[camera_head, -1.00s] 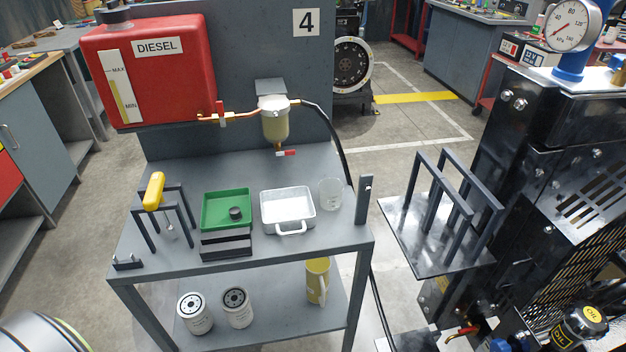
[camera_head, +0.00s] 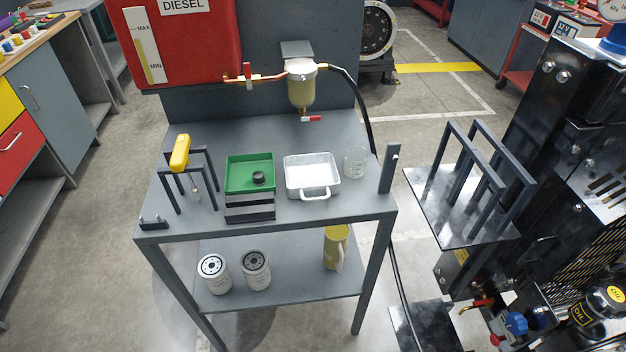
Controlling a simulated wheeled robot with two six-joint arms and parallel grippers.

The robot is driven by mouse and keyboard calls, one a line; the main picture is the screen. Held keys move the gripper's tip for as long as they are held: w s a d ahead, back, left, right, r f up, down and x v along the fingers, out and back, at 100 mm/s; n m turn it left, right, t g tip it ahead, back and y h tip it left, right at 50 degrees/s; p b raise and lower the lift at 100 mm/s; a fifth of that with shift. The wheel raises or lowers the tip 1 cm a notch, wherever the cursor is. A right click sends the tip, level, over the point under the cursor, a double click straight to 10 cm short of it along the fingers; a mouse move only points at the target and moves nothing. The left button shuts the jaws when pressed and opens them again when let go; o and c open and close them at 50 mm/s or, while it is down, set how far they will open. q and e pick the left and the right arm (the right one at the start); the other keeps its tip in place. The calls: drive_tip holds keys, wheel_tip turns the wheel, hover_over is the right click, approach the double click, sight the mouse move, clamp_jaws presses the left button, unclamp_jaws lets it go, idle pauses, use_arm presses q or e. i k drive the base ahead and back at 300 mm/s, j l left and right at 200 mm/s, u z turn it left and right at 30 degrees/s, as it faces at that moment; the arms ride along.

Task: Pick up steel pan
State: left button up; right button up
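The steel pan (camera_head: 312,176) is a light silver rectangular tray with a loop handle on its near side. It sits upright on the grey bench top, right of the green tray (camera_head: 249,172) and left of a clear beaker (camera_head: 355,162). It looks empty. Neither of my grippers shows in the head view.
A screwdriver-like tool with a yellow handle (camera_head: 180,152) stands in a dark rack at the left. A fuel filter bowl (camera_head: 302,88) hangs behind the pan. A dark upright post (camera_head: 389,168) stands at the bench's right edge. Filters (camera_head: 256,270) and a yellow jug (camera_head: 336,248) stand on the lower shelf.

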sight(307, 177)
drive_tip(key=k+l+z, duration=0.1)
drive_tip(key=k, duration=0.3)
drive_tip(key=k+l+z, duration=0.1)
drive_tip(key=k+l, duration=0.2)
drive_tip(key=k+l+z, duration=0.1)
drive_tip(key=l, duration=0.25)
drive_tip(key=k+l, duration=0.15)
drive_tip(key=l, duration=0.2)
drive_tip(key=k+z, duration=0.05)
